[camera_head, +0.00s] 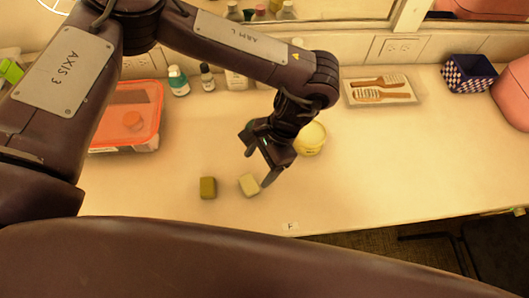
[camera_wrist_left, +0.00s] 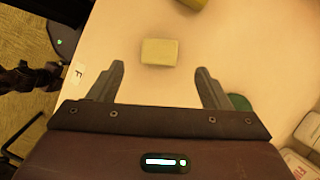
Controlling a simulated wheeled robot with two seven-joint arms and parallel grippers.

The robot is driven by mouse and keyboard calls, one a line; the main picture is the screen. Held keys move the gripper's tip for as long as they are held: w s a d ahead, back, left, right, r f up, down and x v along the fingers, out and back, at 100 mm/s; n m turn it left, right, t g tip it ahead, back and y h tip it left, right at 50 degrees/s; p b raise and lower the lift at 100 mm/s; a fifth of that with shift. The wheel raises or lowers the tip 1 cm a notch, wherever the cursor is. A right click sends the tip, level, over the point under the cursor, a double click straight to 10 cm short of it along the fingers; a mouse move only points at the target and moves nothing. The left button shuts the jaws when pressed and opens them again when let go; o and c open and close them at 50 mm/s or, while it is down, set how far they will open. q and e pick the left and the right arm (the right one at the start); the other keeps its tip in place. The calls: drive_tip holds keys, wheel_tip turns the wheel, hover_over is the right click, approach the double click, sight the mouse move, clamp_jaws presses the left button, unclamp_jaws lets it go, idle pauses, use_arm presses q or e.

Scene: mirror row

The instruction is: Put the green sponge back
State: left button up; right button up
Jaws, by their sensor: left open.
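An olive-green sponge (camera_head: 208,187) lies on the pale counter (camera_head: 370,170), left of a pale yellow sponge (camera_head: 249,187). In the left wrist view, the pale yellow sponge (camera_wrist_left: 160,52) lies just beyond the fingertips, roughly centred between them. The olive-green sponge (camera_wrist_left: 194,3) is cut off at the top edge there. My left gripper (camera_head: 256,168) is open and empty, close to the pale yellow sponge; its open fingers (camera_wrist_left: 161,69) show in the wrist view. My right gripper is not in view.
An orange container (camera_head: 128,112) stands at the left, with bottles (camera_head: 178,81) behind. A yellow tub (camera_head: 311,137) is beside my left gripper. A tray with brushes (camera_head: 382,90) and a checkered box (camera_head: 468,73) stand right. A green thing (camera_wrist_left: 239,102) is partly hidden by a finger.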

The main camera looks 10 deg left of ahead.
use_arm(q)
drive_tip(key=v, duration=0.4)
idle(0.6)
